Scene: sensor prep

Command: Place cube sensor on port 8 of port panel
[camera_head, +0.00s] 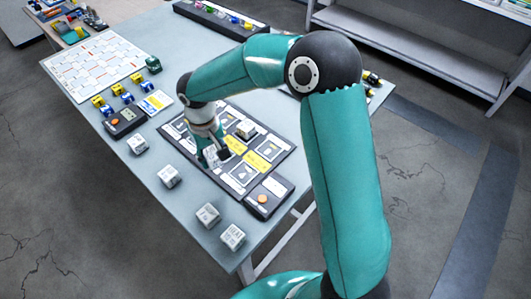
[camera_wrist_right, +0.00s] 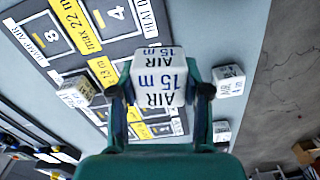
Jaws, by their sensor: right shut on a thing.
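The port panel (camera_head: 287,148) is a dark board with marked ports and yellow strips on the table; it fills the upper left of the wrist view (camera_wrist_right: 85,35). There, port 8 (camera_wrist_right: 48,33) is bare. My right gripper (camera_head: 212,153), also in the wrist view (camera_wrist_right: 160,90), is shut on a white cube sensor (camera_wrist_right: 158,75) printed "AIR 15 m". In the head view it is over the panel's near-left part, partly hiding the cube; I cannot tell whether the cube touches the panel. My left gripper is not in view.
Another cube (camera_head: 246,128) sits on the panel. Several white cubes, such as one at the front (camera_head: 232,236) and one farther left (camera_head: 169,176), stand along the table's near-left edge. A black device (camera_head: 125,122) and small yellow and blue parts lie left of the panel.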

